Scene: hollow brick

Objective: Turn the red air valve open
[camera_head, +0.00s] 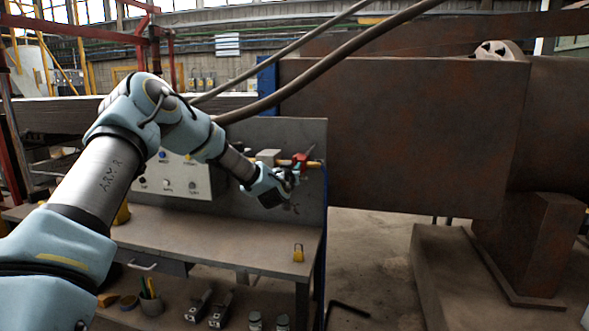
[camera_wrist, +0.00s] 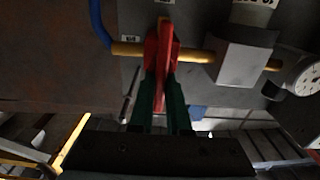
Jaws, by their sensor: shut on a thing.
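The red air valve (camera_wrist: 161,48) sits on a yellow pipe (camera_wrist: 194,55) in the wrist view. Its red handle stands crosswise to the pipe there. My gripper (camera_wrist: 160,98) has its dark green fingers closed around the lower part of the red handle, which partly hides it. In the head view the red valve (camera_head: 303,159) is small, near the right end of the upright grey panel (camera_head: 305,135). My gripper (camera_head: 292,178) is right at it, and the contact is too small to make out there.
A grey block (camera_wrist: 244,57) and a round gauge (camera_wrist: 304,77) sit along the pipe, and a blue hose (camera_wrist: 99,24) curves at its other end. A large rusty steel block (camera_head: 410,130) stands at right.

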